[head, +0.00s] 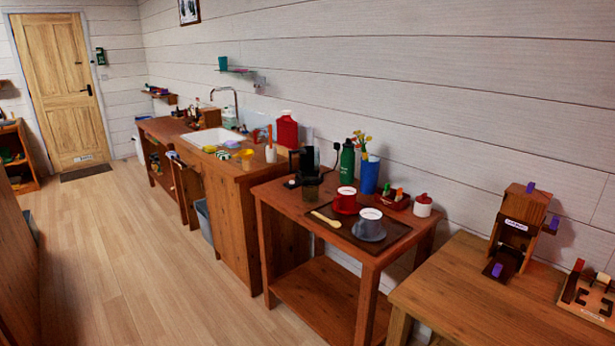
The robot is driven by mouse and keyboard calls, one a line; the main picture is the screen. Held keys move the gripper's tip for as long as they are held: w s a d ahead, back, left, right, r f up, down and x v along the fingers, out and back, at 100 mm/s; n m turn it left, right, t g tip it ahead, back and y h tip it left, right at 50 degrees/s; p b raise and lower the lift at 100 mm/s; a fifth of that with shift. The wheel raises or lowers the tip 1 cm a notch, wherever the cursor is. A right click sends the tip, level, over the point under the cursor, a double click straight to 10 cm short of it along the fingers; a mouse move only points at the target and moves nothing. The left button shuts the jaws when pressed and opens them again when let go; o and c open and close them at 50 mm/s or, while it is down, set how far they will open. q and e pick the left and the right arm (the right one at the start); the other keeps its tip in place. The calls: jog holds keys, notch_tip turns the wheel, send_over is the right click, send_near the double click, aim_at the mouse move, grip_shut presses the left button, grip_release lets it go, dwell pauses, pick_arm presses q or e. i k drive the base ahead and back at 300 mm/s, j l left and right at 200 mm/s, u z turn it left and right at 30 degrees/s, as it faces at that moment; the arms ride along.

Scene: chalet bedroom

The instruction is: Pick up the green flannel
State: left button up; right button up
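I cannot make out a green flannel for certain. Small yellow and greenish items lie along the front of the sink counter (238,171), among them a small yellow-green item (223,154), too small to identify. Something greenish (155,161) also shows in the open space under the far counter, and I cannot tell what it is. Neither of my grippers is in view.
A coffee table-like stand (283,205) holds a black machine, green bottle (347,160), red cup and grey cup. A wooden desk (450,300) is at front right. A grey bin (203,219) stands by the counter. The plank floor (130,260) is clear toward the door (57,85).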

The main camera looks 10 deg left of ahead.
aim_at(222, 155)
jog(key=i+j+u, duration=0.25)
jog(key=i+u, duration=0.25)
jog(key=i+j+u, duration=0.1)
jog(key=i+u, duration=0.35)
jog(key=i+l+u, duration=0.1)
jog(key=i+u, duration=0.4)
jog(key=i+j+z, duration=0.1)
jog(key=i+z, duration=0.35)
jog(key=i, duration=0.15)
jog(key=i+j+z, duration=0.4)
jog(key=i, duration=0.15)
jog(key=i+j+z, duration=0.45)
jog(key=i+l, duration=0.05)
